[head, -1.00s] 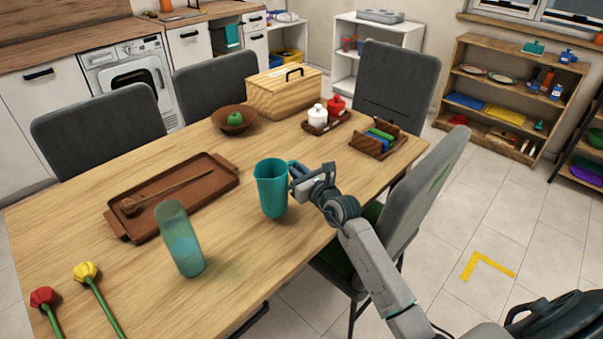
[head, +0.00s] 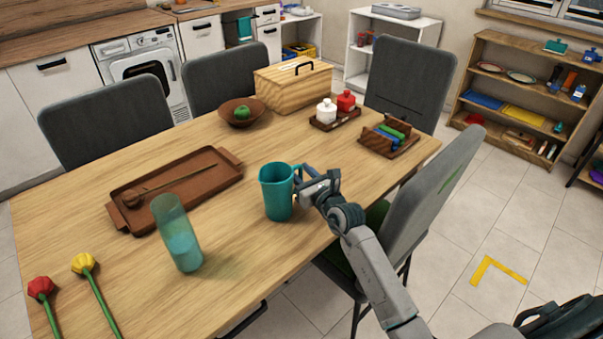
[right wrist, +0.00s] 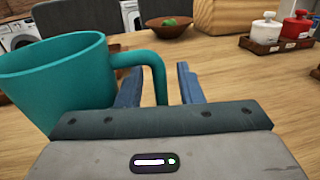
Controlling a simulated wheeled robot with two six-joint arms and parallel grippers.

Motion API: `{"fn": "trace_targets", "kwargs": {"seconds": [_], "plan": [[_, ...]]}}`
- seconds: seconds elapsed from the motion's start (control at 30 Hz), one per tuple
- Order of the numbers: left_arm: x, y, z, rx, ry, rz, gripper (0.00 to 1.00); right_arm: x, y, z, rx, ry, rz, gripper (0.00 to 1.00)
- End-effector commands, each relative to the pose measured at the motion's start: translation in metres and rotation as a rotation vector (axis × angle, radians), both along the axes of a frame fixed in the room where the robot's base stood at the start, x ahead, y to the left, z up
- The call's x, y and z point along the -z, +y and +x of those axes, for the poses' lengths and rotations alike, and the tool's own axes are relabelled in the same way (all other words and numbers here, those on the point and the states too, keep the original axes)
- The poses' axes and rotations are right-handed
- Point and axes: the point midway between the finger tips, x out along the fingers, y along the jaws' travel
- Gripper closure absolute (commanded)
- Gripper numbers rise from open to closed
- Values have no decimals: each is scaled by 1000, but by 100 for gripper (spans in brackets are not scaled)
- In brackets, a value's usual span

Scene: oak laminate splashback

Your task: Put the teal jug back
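The teal jug (head: 276,194) stands upright on the wooden table, right of the tray, with its handle toward my right gripper. My right gripper (head: 304,178) is at the handle side of the jug. In the right wrist view the jug (right wrist: 60,80) fills the left side. Its handle (right wrist: 160,78) lies between the two fingers of the gripper (right wrist: 158,88), with gaps showing on both sides, so the gripper is open around it. The jug's base is hidden in that view. My left gripper is not in view.
A tall translucent teal vase (head: 178,236) stands front left of the jug, near a brown tray (head: 212,184) holding a wooden spoon. A bowl (head: 242,122), wooden box (head: 290,92) and condiment rack (head: 334,122) stand farther back. A grey chair (head: 440,200) is close to my right arm.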

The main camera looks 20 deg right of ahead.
Motion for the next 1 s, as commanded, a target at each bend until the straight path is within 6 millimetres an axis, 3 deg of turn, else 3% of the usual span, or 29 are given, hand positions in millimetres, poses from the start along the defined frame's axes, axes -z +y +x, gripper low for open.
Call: {"fn": "trace_targets", "kwargs": {"seconds": [0.27,0.7,1.0], "plan": [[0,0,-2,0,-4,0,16,-2,-1,-6,0,2,-3,67],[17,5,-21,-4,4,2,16,-3,-14,-89,-1,2,-3,67],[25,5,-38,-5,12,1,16,-4,-18,-117,0,0,-1,67]]}}
